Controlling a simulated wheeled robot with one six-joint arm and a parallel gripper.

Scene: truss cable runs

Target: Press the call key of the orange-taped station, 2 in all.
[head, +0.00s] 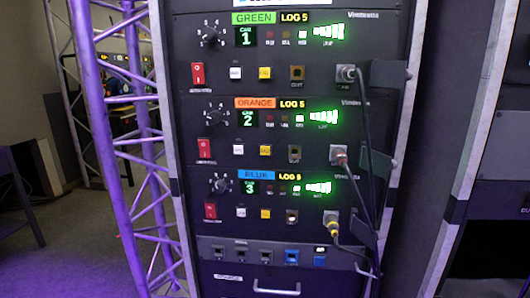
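The orange-taped station (222,128) is the middle of three stacked black units in a rack. Its orange tape (255,103) reads ORANGE, beside a yellow LOG 5 label (291,104). Its green display (247,118) shows a 2. Below are a red rocker switch (204,148), a white key (238,150), a yellow key (265,150) and a dark socket (294,153). The small print under the keys is too blurred to read, so I cannot tell which is the call key. My gripper is not in view.
The green-taped station (222,55) is above and the blue-taped station (222,192) below, with similar keys. Cables (368,175) hang along the right side near dark brackets (388,73). A purple-lit truss (105,150) stands left.

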